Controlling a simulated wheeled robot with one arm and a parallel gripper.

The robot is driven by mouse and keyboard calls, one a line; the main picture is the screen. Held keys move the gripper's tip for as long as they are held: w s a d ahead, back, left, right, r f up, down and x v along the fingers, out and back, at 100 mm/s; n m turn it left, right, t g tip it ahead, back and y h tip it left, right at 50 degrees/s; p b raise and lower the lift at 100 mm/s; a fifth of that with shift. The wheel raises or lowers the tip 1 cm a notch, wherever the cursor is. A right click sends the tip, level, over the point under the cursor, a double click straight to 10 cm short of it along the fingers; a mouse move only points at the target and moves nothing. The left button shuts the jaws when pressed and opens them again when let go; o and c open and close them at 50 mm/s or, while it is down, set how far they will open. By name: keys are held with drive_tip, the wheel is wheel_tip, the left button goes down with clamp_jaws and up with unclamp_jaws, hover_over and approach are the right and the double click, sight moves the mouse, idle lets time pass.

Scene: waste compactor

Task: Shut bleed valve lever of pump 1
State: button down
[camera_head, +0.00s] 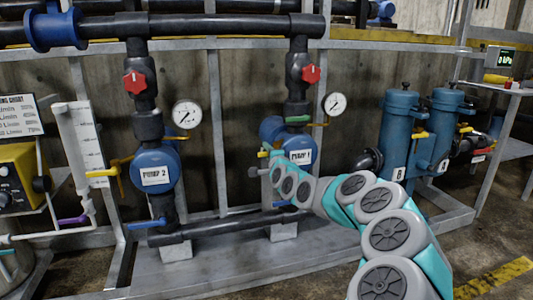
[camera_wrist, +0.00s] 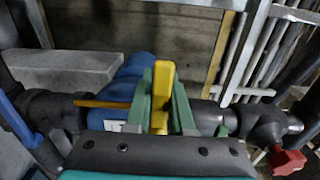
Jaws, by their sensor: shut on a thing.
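Pump 1 (camera_head: 271,130) is a blue pump with a white label reading PUMP 1, below a red-handled valve on a dark vertical pipe. My gripper (camera_head: 265,153) is at the left side of this pump. In the wrist view, the green fingers of my gripper (camera_wrist: 162,85) stand on both sides of a yellow lever (camera_wrist: 161,72) and are shut on it. The blue pump body (camera_wrist: 128,85) lies just behind the lever. In the head view the held lever is mostly hidden by my gripper, so its exact angle is hard to tell.
Pump 2 (camera_head: 157,163) stands to the left with its own yellow lever (camera_head: 119,181). Red valve handles (camera_head: 135,82) and round gauges (camera_head: 187,114) are above. Blue filter canisters (camera_head: 398,125) stand right. A metal frame post (camera_head: 219,150) is between the pumps.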

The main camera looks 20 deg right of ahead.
drive_tip(key=shift+d, duration=0.1)
drive_tip(key=c, duration=0.8)
unclamp_jaws()
drive_tip(key=shift+s+d, duration=0.1)
drive_tip(key=shift+s, duration=3.8)
